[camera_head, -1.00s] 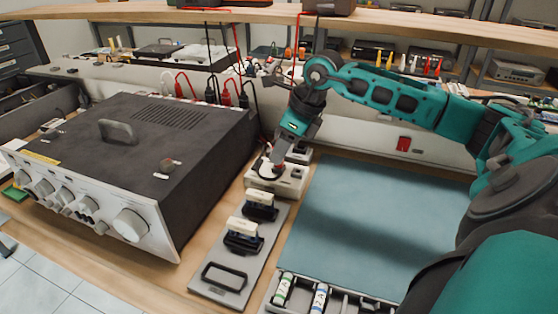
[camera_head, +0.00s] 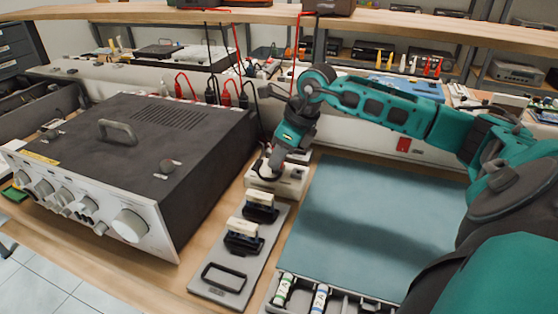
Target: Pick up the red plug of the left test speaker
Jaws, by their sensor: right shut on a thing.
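My right gripper (camera_head: 271,170) points down at a small cream box (camera_head: 291,184) behind the grey plate, right of the amplifier. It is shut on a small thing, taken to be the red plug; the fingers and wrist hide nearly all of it. I cannot tell whether the plug is still seated in the box. Several red and black plugs with leads (camera_head: 226,98) stand at the amplifier's back edge. My left gripper is not in view.
The big dark amplifier (camera_head: 145,140) stands left of the gripper. A grey plate (camera_head: 233,270) with two black-and-cream blocks and a black handle lies in front. A clear blue mat (camera_head: 375,225) is at right. A wooden shelf (camera_head: 400,27) crosses above; a red lead hangs from it.

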